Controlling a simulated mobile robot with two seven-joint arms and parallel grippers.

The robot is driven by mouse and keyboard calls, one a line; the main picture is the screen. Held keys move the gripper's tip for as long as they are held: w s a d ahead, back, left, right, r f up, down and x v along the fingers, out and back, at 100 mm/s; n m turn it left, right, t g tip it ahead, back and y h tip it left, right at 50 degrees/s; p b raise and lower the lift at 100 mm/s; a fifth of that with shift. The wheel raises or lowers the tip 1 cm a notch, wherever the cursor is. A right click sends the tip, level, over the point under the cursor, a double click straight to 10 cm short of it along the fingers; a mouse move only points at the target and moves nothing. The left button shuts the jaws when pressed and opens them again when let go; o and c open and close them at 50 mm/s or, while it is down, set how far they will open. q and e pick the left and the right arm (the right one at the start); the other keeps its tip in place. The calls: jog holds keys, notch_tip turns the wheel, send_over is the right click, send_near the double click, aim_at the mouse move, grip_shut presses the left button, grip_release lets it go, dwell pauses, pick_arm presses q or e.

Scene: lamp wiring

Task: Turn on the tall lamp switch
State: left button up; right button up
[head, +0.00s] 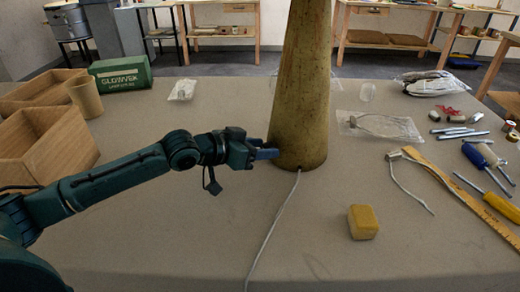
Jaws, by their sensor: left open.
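The tall lamp (303,85) is a tapering, mottled yellow-brown column standing upright on the grey table. Its top is cut off by the upper edge of the head view. A pale cord (275,225) runs from the foot of the lamp toward the table's front edge. My left gripper (268,153) is open, at the lower left side of the lamp, with its fingertips at or very near the surface. I cannot tell whether they touch. No switch can be made out; the fingers cover part of the lamp's lower left side. My right gripper is not in view.
A yellow block (363,222) lies right of the cord. A wooden ruler (462,195), a short white cable (408,183), screwdrivers and metal parts lie at right. Wooden boxes (45,142), a cup (85,97) and a green box (121,73) stand at left. The front middle is mostly clear.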

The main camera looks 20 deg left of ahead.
pick_arm(q)
jog(key=shift+c, duration=0.3)
jog(key=c, duration=0.9)
